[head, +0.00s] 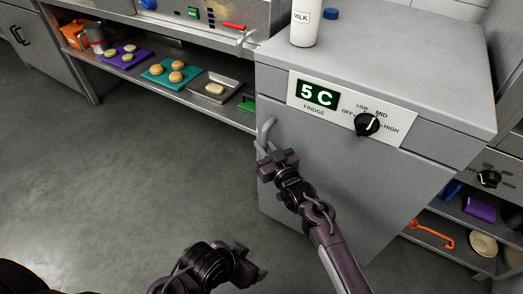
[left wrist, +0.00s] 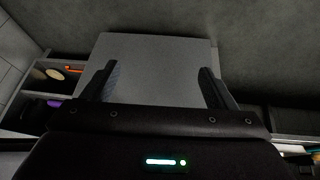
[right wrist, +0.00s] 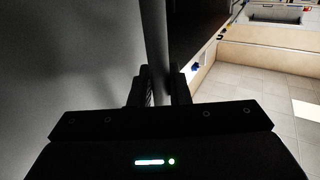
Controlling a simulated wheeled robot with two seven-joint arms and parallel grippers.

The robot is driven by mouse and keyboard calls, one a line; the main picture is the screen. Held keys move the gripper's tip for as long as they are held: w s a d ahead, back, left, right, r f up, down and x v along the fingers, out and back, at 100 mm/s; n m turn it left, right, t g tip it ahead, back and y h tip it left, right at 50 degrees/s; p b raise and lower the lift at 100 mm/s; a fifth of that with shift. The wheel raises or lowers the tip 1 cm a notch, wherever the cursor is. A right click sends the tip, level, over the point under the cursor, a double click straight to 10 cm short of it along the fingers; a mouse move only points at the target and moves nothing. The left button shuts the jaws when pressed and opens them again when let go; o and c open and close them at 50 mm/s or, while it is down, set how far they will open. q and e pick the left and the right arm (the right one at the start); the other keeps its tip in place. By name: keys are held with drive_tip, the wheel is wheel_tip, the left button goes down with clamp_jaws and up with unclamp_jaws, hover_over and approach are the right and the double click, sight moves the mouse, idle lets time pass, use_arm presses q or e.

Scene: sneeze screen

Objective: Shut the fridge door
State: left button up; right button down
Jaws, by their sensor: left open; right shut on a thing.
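The grey fridge (head: 380,70) stands at the centre right, with a 5 C display and a dial on its front panel. Its grey door (head: 325,165) lies below that panel and looks about flush with the front; I cannot tell whether it is fully shut. My right gripper (head: 268,160) is shut on the curved door handle (head: 266,130) at the door's left edge. In the right wrist view the handle (right wrist: 157,40) runs between the fingers (right wrist: 160,85). My left gripper (head: 258,272) is low in front of the fridge, open and empty; its fingers (left wrist: 157,80) show apart in the left wrist view.
A milk bottle (head: 305,22) and a blue cap (head: 331,14) are on the fridge top. Left of the fridge, a low shelf (head: 215,110) holds trays of food. Shelves with an orange tool (head: 430,234) are at right. The floor (head: 130,180) at left is clear.

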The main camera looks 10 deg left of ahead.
drive_tip(key=c, duration=1.4)
unclamp_jaws()
drive_tip(key=shift+d, duration=0.35)
drive_tip(key=shift+c, duration=0.2)
use_arm(q)
drive_tip(key=shift+s, duration=0.1)
use_arm(e)
drive_tip(key=shift+s+a, duration=0.1)
drive_tip(key=shift+s+d, duration=0.2)
drive_tip(key=shift+s, duration=0.1)
use_arm(q)
drive_tip(key=a+p, duration=0.1)
drive_tip(key=a+g+y+p, duration=0.1)
drive_tip(key=shift+s+a+r+n, duration=0.2)
drive_tip(key=shift+s+a+n, duration=0.1)
drive_tip(key=shift+s+a, duration=0.1)
use_arm(e)
drive_tip(key=v, duration=0.7)
drive_tip(key=shift+d+f, duration=0.1)
drive_tip(key=shift+d, duration=0.05)
